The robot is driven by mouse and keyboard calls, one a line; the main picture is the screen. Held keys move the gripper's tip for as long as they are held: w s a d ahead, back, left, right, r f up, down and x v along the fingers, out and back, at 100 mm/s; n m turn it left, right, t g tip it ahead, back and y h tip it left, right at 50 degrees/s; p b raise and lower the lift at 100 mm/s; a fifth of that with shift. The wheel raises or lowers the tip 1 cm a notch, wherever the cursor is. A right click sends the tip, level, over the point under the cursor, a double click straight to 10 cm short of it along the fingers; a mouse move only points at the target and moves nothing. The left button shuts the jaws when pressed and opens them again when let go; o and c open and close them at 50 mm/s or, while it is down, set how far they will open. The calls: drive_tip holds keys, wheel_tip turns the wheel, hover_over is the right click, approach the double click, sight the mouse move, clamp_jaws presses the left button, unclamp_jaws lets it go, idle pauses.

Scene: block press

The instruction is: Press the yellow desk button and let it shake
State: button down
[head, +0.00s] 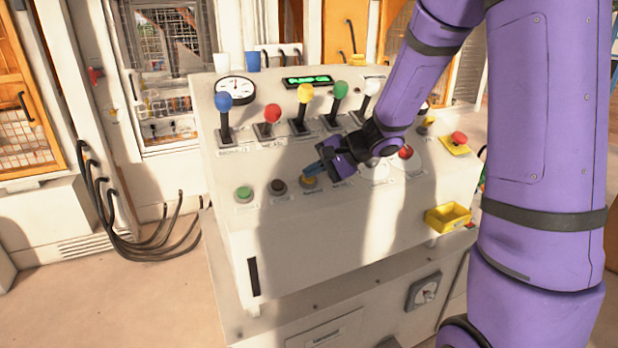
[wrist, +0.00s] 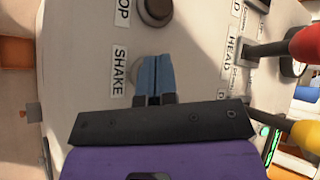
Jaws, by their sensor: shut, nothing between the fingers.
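The yellow desk button (head: 308,181) sits in the front row of buttons on the sloped white desk, right of a dark button (head: 277,187) and a green button (head: 243,193). My gripper (head: 312,170) is shut and empty, its blue fingertips right at the yellow button. In the wrist view my closed fingers (wrist: 154,75) stand beside the SHAKE label (wrist: 119,70) and cover the button there. I cannot tell whether the fingertips touch it or how far it is pressed.
Levers with blue (head: 223,101), red (head: 272,113), yellow (head: 305,93) and green (head: 341,89) knobs stand behind the button row. A red button (head: 459,138) on a yellow base and a yellow tray (head: 448,217) are at the right. The desk front is clear.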

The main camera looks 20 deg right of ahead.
drive_tip(key=shift+w+f, duration=0.2)
drive_tip(key=shift+f, duration=0.2)
idle(0.8)
drive_tip(key=shift+r, duration=0.1)
drive_tip(key=shift+s+r, duration=0.4)
drive_tip(key=shift+r, duration=0.3)
drive_tip(key=r, duration=0.1)
drive_tip(key=s+r, duration=0.1)
drive_tip(key=r, duration=0.1)
drive_tip(key=s+r, duration=0.1)
drive_tip(key=shift+r, duration=0.3)
idle(0.4)
idle(0.3)
